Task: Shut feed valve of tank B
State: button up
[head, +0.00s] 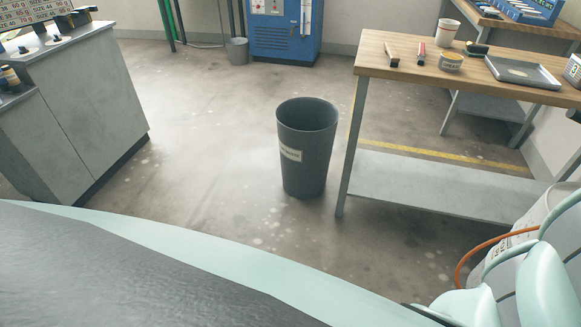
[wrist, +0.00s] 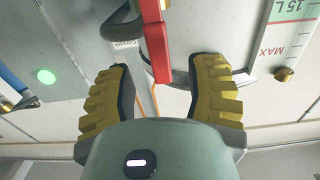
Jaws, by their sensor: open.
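In the wrist view, my gripper (wrist: 164,78) is open, with its yellow ribbed fingers spread apart. A red bar, seemingly a lever handle (wrist: 155,45), comes down from the top edge and ends in the gap between the fingertips, nearer the right one. Neither finger visibly touches it. A dark curved band passes beside the bar, and a grey strip runs down on its left. The pale panel behind carries a level scale (wrist: 285,25) marked 15 L and MAX. I cannot read a tank letter. My gripper does not show in the head view.
In the wrist view, a green light (wrist: 46,76) and a brass knob (wrist: 284,74) sit on the panel. In the head view, a grey bin (head: 305,145) stands beside a wooden-topped workbench (head: 400,70). A grey cabinet (head: 85,110) stands left; floor between is clear.

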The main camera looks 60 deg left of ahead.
jog(key=shift+x, duration=2.1)
jog(key=shift+o, duration=0.3)
grip_shut()
jog(key=shift+a, duration=0.1)
